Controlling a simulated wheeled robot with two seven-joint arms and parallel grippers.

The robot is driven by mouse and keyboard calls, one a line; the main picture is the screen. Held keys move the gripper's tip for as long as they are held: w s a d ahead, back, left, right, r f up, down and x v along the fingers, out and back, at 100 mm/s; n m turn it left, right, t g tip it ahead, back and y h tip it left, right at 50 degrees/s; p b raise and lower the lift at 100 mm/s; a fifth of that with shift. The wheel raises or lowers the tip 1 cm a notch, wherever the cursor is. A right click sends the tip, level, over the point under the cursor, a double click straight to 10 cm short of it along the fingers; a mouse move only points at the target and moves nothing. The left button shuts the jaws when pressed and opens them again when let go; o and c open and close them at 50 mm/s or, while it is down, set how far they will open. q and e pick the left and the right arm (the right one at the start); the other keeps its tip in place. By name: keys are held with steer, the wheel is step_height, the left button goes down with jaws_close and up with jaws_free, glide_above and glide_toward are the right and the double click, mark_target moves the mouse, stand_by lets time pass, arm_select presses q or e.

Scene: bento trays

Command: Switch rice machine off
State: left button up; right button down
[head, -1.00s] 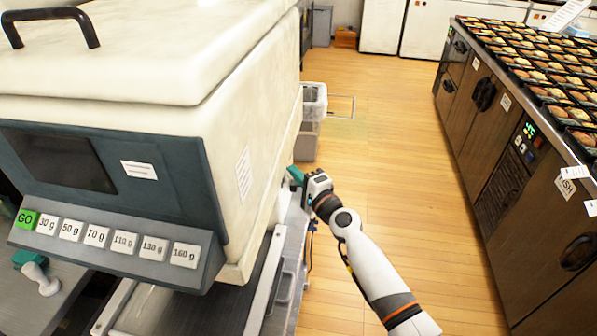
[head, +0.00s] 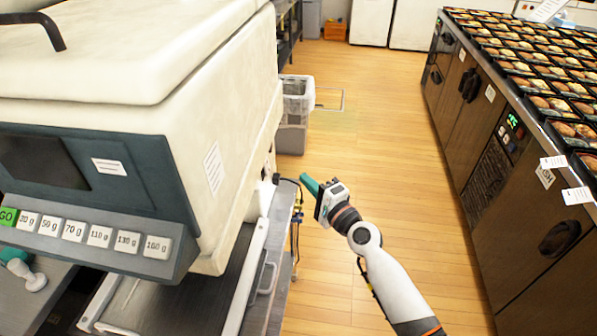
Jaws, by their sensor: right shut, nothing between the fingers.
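The rice machine (head: 170,120) is a large cream box with a dark front panel at the left. Its button strip (head: 95,235) has a green GO key and several white gram keys. The small screen (head: 45,163) on the panel is dark. My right gripper (head: 308,185), with green fingers, is shut and empty. It is to the right of the machine's side wall, apart from it, above the edge of the metal stand. No power switch can be made out on the side wall. A part of my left gripper (head: 10,256) shows green at the left edge, below the button strip; its fingers are not clear.
A metal stand (head: 262,285) carries the machine. A grey bin (head: 294,118) stands on the wooden floor behind my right gripper. A long counter (head: 500,130) with several rows of bento trays runs along the right. The floor between is free.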

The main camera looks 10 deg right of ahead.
steer(key=shift+r+v, duration=0.2)
steer(key=shift+v, duration=1.15)
steer(key=shift+d, duration=0.1)
steer(key=s+d+f+n+g+h, duration=0.1)
steer(key=s+f+n+g+h, duration=0.3)
steer(key=f, duration=0.8)
steer(key=s+d+f+n+g+y, duration=0.1)
steer(key=s+f, duration=0.5)
steer(key=f, duration=0.6)
steer(key=s+d+f+n+g+h, duration=0.1)
steer(key=s+f+n+g+h, duration=0.3)
steer(key=f, duration=0.8)
steer(key=s+d+f+n+g, duration=0.1)
steer(key=s+f, duration=0.5)
steer(key=s, duration=0.6)
steer(key=s+d+f+n+g, duration=0.1)
steer(key=s+f+n+g, duration=0.2)
steer(key=s, duration=0.9)
steer(key=s+d+f+n+g, duration=0.1)
steer(key=s+f+n+g, duration=0.2)
steer(key=s+f, duration=0.5)
steer(key=s, duration=0.4)
steer(key=shift+d+f+n, duration=0.25)
steer(key=shift+f+n, duration=0.15)
